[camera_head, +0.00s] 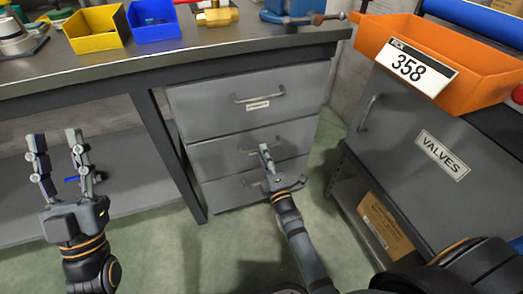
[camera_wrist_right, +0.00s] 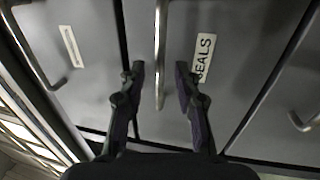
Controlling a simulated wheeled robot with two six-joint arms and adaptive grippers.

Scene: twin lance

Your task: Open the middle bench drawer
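The bench's grey middle drawer (camera_head: 220,155) sits between an upper and a lower drawer, its front looking flush with theirs. Its bar handle (camera_head: 248,151) is partly hidden by my right gripper (camera_head: 267,158). In the right wrist view, my right gripper (camera_wrist_right: 160,75) is open, with one finger on each side of the middle drawer's handle (camera_wrist_right: 160,45). I cannot tell whether either finger touches it. The drawer's label (camera_wrist_right: 203,58) reads "SEALS", partly covered by a finger. My left gripper (camera_head: 55,143) is open and empty, off to the left in front of the bench.
The upper drawer (camera_head: 210,105) and lower drawer (camera_head: 225,191) appear closed. A cabinet marked "VALVES" (camera_head: 405,130) stands close on the right, with an orange bin (camera_head: 480,65) above it and a cardboard box (camera_head: 385,225) below. Yellow (camera_head: 97,30) and blue (camera_head: 153,22) bins stand on the bench.

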